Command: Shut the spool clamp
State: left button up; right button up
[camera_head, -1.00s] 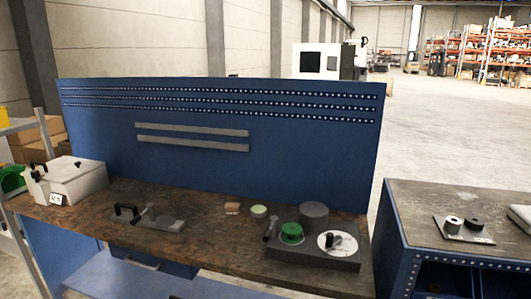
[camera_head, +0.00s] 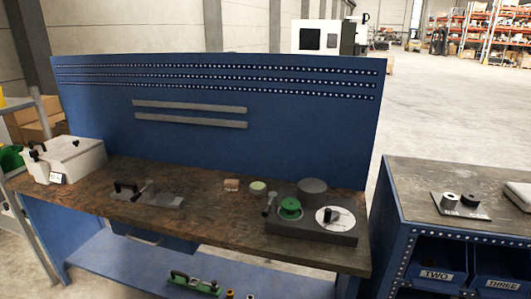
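A dark grey base block (camera_head: 325,237) sits at the right end of the brown workbench. On it are a green spool (camera_head: 290,205), a grey round part (camera_head: 313,187) behind it and a white disc (camera_head: 322,224) with a black knob (camera_head: 330,214). A small upright grey lever (camera_head: 269,203) stands beside the green spool on its left. A flat grey fixture with a black handle and a lever (camera_head: 148,195) lies left of centre on the bench. I cannot tell for sure which part is the spool clamp, or its state. Neither gripper is in view.
A white box with black handles (camera_head: 75,158) stands at the bench's left end. A green tool (camera_head: 190,283) lies on the lower blue shelf (camera_head: 110,260). A blue cabinet (camera_head: 430,225) stands to the right, with a floor gap between. The bench middle is mostly clear.

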aim_at(270, 207)
jog(key=i+j, duration=0.15)
jog(key=j, duration=0.2)
jog(key=i+j, duration=0.15)
jog(key=j, duration=0.25)
jog(key=i+j, duration=0.2)
jog(key=j, duration=0.15)
jog(key=i+j, duration=0.15)
jog(key=j, duration=0.2)
jog(key=i+j, duration=0.15)
jog(key=j, duration=0.2)
jog(key=i+j+z, duration=0.1)
jog(key=j, duration=0.3)
jog(key=i, duration=0.05)
